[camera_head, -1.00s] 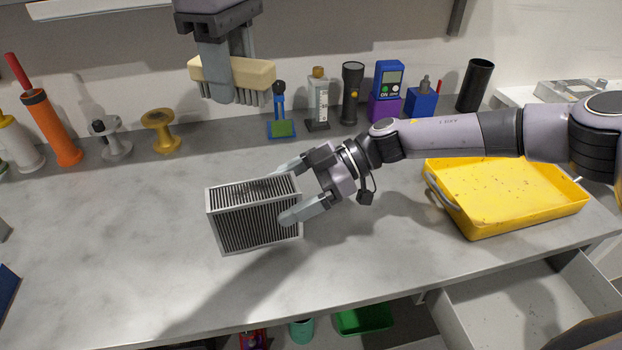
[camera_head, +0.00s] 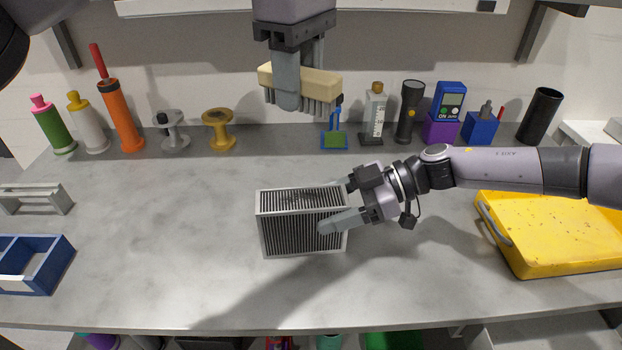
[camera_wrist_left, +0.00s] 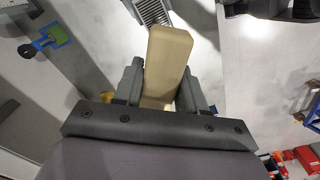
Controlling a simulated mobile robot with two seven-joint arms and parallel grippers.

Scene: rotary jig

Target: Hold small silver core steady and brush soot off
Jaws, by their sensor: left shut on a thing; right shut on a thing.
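The small silver core (camera_head: 290,232), a finned box with a pale metal frame, stands on the grey bench. Dark soot (camera_head: 300,196) marks its top face. My right gripper (camera_head: 338,205) is shut on the core from the right side; its far finger is mostly hidden. My left gripper (camera_head: 298,95) is shut on a brush (camera_head: 325,83) with a cream block and grey bristles pointing down. The brush is held above and behind the core, apart from it. In the left wrist view the brush block (camera_wrist_left: 168,62) sits between the fingers, with the core (camera_wrist_left: 153,12) beyond it.
A yellow tray (camera_head: 545,262) lies at the right. A blue divided bin (camera_head: 62,265) and a grey rack (camera_head: 35,199) are at the left. Spools, tubes, a flashlight (camera_head: 410,110) and a meter (camera_head: 449,102) line the back. The bench left of the core is clear.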

